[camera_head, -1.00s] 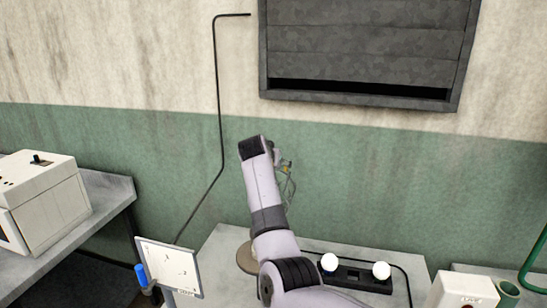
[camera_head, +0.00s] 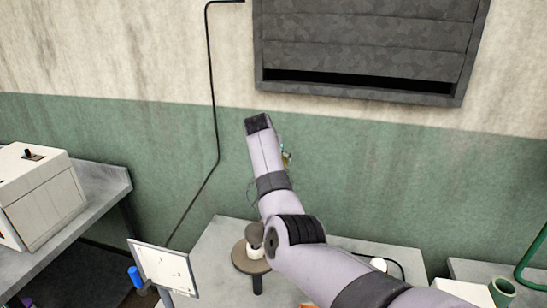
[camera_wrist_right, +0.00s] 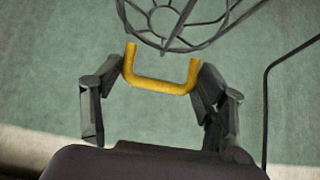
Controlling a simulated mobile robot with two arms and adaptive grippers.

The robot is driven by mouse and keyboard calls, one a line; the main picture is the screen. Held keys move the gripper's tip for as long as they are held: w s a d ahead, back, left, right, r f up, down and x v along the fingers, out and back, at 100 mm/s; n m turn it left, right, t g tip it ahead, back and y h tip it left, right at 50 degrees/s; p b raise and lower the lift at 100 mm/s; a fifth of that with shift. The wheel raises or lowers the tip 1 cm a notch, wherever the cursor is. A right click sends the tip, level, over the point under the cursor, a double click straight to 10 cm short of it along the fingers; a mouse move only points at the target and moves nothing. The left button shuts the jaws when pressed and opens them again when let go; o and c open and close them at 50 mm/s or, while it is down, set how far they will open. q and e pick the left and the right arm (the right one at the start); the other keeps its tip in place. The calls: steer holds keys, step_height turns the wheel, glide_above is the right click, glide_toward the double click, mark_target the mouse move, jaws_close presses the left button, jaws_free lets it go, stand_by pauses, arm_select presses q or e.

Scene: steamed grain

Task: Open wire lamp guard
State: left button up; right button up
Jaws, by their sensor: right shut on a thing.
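My right gripper (camera_wrist_right: 162,78) has its fingers at both sides of a yellow U-shaped handle (camera_wrist_right: 160,86) and is shut on it. The handle sits just below the round dark wire lamp guard (camera_wrist_right: 172,42), cut off by the top edge of the wrist view. In the head view, my right arm hides most of the gripper; thin guard wires (camera_head: 250,190) show left of the arm. Below them, a lamp stands on a round brown base (camera_head: 240,262), with a dark and white upper part (camera_head: 254,242). My left gripper is out of view.
A grey table (camera_head: 215,250) bears the lamp. A white sign (camera_head: 165,268) stands at its front left, and a white box machine (camera_head: 35,195) on the left bench.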

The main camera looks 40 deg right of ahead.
steer(key=o, duration=1.3)
steer(key=shift+w+d+r, duration=0.1)
steer(key=shift+d+r, duration=0.1)
steer(key=shift+r, duration=0.4)
steer(key=shift+o, duration=0.6)
steer(key=shift+s+a, duration=0.1)
steer(key=shift+s, duration=0.15)
steer(key=shift+f, duration=0.15)
steer(key=shift+a, duration=0.1)
steer(key=v, duration=1.2)
steer(key=shift+c, duration=0.4)
